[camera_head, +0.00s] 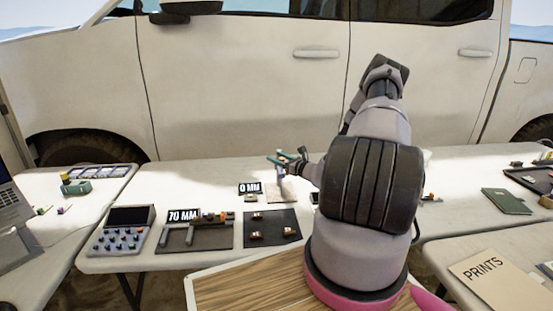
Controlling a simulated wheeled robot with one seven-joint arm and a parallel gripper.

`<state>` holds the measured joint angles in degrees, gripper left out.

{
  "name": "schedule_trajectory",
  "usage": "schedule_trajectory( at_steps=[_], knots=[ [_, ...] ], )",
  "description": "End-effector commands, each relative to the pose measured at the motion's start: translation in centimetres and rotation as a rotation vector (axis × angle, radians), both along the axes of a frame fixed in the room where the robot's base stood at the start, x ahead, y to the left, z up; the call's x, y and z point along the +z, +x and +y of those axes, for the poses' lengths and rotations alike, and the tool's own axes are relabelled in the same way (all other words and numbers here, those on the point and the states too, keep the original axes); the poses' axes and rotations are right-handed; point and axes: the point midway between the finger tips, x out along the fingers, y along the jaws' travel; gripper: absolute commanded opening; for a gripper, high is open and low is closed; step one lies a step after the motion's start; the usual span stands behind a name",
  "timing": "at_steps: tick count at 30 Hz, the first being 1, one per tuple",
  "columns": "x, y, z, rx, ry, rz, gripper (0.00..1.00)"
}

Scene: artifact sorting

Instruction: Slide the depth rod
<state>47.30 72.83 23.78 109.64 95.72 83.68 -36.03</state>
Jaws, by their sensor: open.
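My gripper (291,156), with teal fingers, is at the end of my arm, over the back middle of the white table. Its fingers are apart. A small pale upright piece (285,183) on a light base stands just below the fingers; I cannot tell if they touch it. A grey measuring tool (180,234) lies on a dark mat at the left, behind it a "70 MM" sign (183,215). A "0 MM" sign (249,188) stands left of the gripper. I cannot tell which part is the depth rod. My arm hides much of the table's right side.
A control box (123,236) with knobs stands at the front left. A dark mat (284,221) with small pieces lies right of the tool. A green book (506,201) and a "PRINTS" folder (497,280) lie on the right table. A white truck (235,85) stands behind.

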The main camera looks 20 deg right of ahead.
Motion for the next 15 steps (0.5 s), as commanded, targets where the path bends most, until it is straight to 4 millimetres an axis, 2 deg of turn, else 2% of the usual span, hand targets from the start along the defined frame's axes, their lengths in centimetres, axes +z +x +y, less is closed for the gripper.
schedule_trajectory(
  at_steps=[10, 12, 15],
  knots=[
    [-0.01, 0.41, 0.19, 0.000, 0.001, 0.000, 0.62],
    [-0.01, 0.41, 0.19, 0.000, 0.001, 0.000, 0.35],
    [-0.01, 0.40, 0.19, 0.000, 0.001, 0.000, 0.00]
  ],
)
